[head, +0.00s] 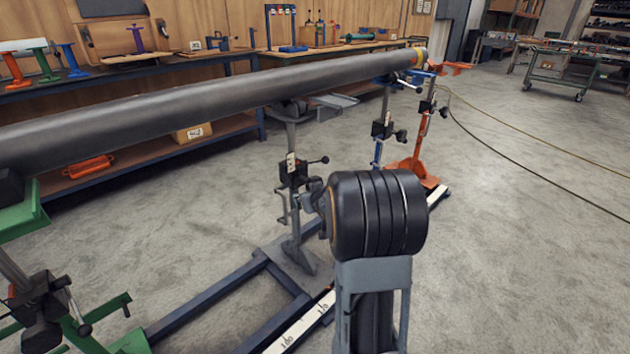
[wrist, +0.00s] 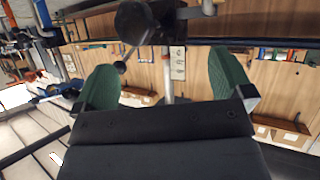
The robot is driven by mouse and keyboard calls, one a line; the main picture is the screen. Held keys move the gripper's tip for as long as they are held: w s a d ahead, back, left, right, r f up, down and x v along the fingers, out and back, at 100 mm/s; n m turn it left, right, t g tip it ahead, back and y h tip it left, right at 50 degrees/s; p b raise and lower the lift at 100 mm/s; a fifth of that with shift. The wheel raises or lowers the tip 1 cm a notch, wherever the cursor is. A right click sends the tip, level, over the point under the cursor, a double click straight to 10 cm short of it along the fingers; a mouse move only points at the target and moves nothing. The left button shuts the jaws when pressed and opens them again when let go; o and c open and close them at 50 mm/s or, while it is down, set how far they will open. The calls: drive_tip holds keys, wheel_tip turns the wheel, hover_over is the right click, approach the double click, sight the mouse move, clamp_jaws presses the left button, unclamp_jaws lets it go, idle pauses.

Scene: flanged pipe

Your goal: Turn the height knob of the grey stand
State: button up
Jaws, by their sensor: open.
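The grey stand (head: 292,228) is upright under the long pipe in the head view, with a black clamp block (head: 293,174), a ball-ended lever and a crank handle on its post. In the wrist view a dark lobed knob (wrist: 133,22), apparently the stand's height knob, is at the top, with a ball-ended lever (wrist: 121,66) below it. My gripper (wrist: 163,62) is open there, its two green-padded fingers spread wide with nothing between them touching either pad. The knob shows beyond the fingertips, left of the middle of the gap. In the head view my arm hides the fingers.
The dark pipe (head: 215,98) runs across above the stand. A green stand (head: 75,318) is near left; blue and orange stands (head: 416,168) are farther right. A blue floor rail (head: 215,300) lies below. Workbenches line the wall.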

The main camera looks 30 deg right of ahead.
drive_tip(key=s+d+f+n+t+y+p, duration=0.1)
drive_tip(key=d+f+t+y, duration=0.2)
drive_tip(key=d, duration=0.2)
drive_tip(key=s+d+f+t+y+p, duration=0.2)
drive_tip(key=d+f+t+y, duration=0.1)
drive_tip(key=d, duration=0.2)
drive_tip(key=shift+y, duration=0.5)
drive_tip(key=shift+w+a+r+b, duration=0.1)
drive_tip(key=shift+w+a+b, duration=0.4)
drive_tip(key=shift+w, duration=1.7)
drive_tip(key=shift+w+a+r+b, duration=0.1)
drive_tip(key=shift+w+a+b, duration=0.45)
drive_tip(key=shift+w, duration=1.7)
drive_tip(key=shift+w+a+b, duration=0.15)
drive_tip(key=shift+w+b, duration=0.65)
drive_tip(key=shift+w, duration=1.4)
drive_tip(key=c, duration=0.9)
drive_tip(key=shift+f+n, duration=0.1)
drive_tip(key=shift+n, duration=0.3)
